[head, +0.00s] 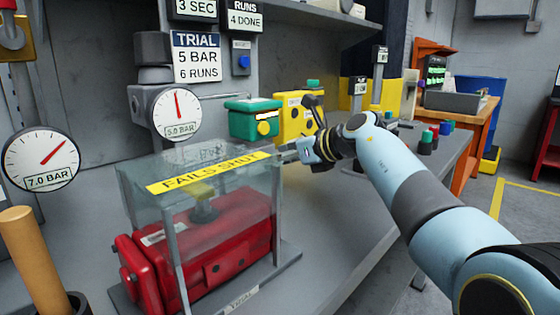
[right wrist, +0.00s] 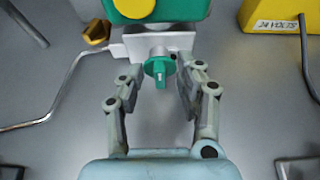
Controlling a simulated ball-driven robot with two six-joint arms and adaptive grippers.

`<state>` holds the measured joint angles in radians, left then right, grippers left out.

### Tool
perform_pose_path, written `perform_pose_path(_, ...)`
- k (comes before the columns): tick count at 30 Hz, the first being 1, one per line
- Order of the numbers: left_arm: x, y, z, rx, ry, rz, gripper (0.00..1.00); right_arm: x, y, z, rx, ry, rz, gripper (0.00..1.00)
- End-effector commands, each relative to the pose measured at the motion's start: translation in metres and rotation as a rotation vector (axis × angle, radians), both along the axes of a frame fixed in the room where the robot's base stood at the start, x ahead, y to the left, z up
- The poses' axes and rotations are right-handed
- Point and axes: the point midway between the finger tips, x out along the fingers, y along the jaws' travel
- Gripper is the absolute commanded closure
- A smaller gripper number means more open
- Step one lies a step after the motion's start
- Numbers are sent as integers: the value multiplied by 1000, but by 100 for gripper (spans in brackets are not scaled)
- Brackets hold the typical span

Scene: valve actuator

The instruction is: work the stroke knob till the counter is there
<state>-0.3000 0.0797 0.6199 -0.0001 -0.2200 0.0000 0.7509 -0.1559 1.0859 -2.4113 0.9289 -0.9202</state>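The green knob (right wrist: 159,70) sits on a pale block below the green unit (right wrist: 160,9) in the right wrist view. My right gripper (right wrist: 158,84) is open, one finger on each side of the knob, with small gaps. In the head view my right gripper (head: 308,150) is beside the clear guard, and the knob is hidden there. The counter sign (head: 245,17) reads "RUNS 4 DONE". The trial sign (head: 197,57) reads "5 BAR 6 RUNS". My left gripper is not in view.
A clear guard (head: 145,205) marked "FAILS SHUT" covers the red actuator (head: 230,240). The near gauge (head: 177,113) reads "5.0 BAR", the left gauge (head: 41,160) "7.0 BAR". The yellow unit (head: 296,117) stands beside the green one (head: 250,106). A bent rod (right wrist: 62,95) lies left of the fingers.

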Motion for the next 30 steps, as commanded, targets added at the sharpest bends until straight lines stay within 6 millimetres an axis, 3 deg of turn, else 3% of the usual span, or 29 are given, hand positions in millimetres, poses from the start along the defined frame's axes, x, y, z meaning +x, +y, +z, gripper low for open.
perform_pose_path(10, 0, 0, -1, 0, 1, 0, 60, 3, 3, -1, 1, -1, 0, 64)
perform_pose_path(18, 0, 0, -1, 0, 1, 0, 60, 3, 3, -1, 1, 0, 0, 100)
perform_pose_path(30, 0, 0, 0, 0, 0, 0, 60, 3, 2, -1, 21, 21, 0, 100)
